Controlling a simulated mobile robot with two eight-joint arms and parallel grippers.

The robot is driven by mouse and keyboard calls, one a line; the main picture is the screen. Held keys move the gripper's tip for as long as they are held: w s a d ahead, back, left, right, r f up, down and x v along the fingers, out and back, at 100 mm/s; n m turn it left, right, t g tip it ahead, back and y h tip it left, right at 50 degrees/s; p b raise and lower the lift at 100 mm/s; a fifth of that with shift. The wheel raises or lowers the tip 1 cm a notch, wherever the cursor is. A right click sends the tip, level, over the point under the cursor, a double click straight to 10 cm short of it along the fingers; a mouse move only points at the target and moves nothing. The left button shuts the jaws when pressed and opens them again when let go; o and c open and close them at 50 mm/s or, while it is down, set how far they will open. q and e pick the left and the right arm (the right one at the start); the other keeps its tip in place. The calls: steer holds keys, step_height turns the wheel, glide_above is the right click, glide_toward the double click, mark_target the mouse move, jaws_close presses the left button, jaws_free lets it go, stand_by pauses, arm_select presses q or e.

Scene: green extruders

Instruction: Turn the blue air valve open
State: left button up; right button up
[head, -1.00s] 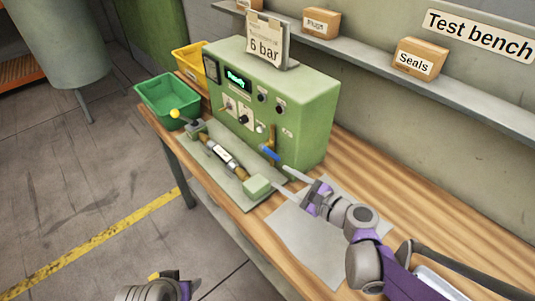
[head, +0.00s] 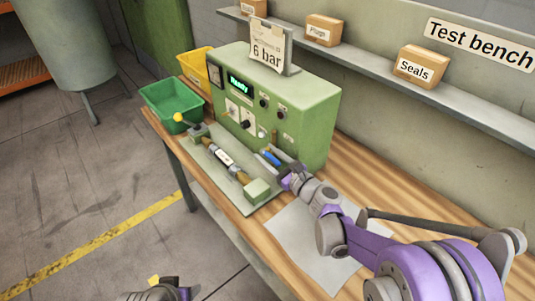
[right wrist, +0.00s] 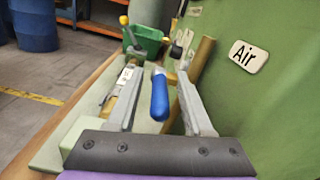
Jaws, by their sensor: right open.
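The blue air valve handle (right wrist: 159,97) sits between the two fingers of my right gripper (right wrist: 158,85) in the right wrist view, with gaps on both sides. In the head view the blue handle (head: 271,158) shows at the lower front of the green test machine (head: 310,110), between the fingers of my right gripper (head: 273,158). A brass pipe (right wrist: 201,60) stands behind it, beside the "Air" label (right wrist: 248,56). The right gripper is open. My left gripper (head: 170,288) is only partly in view at the bottom edge.
A fixture plate (head: 262,204) holds a cylinder (head: 224,158) in front of the machine. A green bin (head: 172,104) and a yellow bin (head: 196,65) stand at the far end. A grey sheet (head: 300,240) lies on the wooden bench (head: 370,190). A shelf (head: 375,68) runs along the wall.

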steer(key=shift+w, duration=0.1)
jaws_close()
stand_by(1.4)
